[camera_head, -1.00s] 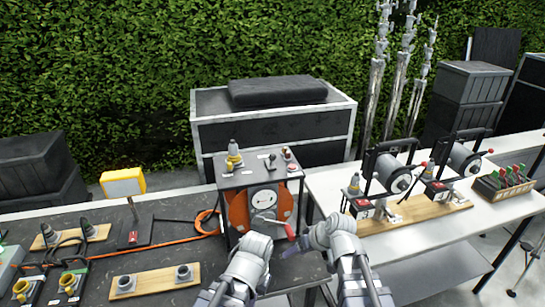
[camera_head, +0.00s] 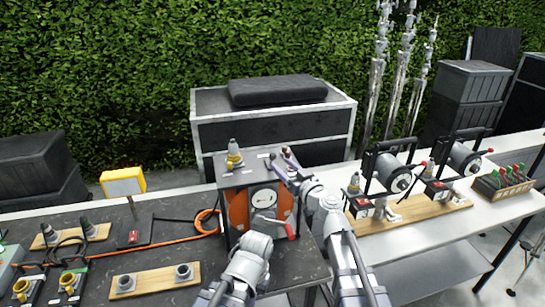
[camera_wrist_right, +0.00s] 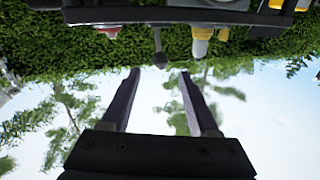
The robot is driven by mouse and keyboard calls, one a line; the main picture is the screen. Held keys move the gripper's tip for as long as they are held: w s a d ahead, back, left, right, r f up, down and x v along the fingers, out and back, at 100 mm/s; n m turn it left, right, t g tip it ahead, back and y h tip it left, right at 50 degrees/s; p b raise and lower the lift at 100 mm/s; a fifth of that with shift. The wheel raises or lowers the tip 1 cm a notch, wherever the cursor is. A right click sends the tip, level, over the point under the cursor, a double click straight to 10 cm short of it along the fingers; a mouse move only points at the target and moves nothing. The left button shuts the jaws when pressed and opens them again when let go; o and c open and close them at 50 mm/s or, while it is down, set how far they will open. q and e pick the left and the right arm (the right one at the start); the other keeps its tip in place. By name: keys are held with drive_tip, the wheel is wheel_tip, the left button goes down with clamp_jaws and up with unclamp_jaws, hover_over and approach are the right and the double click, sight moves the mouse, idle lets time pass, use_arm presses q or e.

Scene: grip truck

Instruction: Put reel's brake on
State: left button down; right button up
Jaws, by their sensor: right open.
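The reel box (camera_head: 232,178) stands on the dark table, with an orange reel (camera_head: 240,210) and a round white dial on its front and a red-handled crank (camera_head: 290,231) at lower right. In the right wrist view, a thin lever with a dark ball knob (camera_wrist_right: 160,60) sticks out from the box's panel; I take it for the brake. My right gripper (camera_wrist_right: 160,72) is open, its fingertips on either side of the knob, with no visible grip. In the head view the right gripper (camera_head: 285,158) is over the box's top right and hides the lever. My left wrist is low before the box; its fingers are hidden.
A yellow fitting (camera_head: 234,155) stands on the box's top left; it also shows in the right wrist view (camera_wrist_right: 201,40), with a red button (camera_wrist_right: 105,32) on the knob's other side. Two more reels stand on a wooden board (camera_head: 415,216) at right. An orange cable lies left.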

sight(272, 154)
drive_tip(key=x, duration=0.7)
drive_tip(key=shift+w+a, duration=0.2)
drive_tip(key=shift+w, duration=0.05)
clamp_jaws()
idle(1.1)
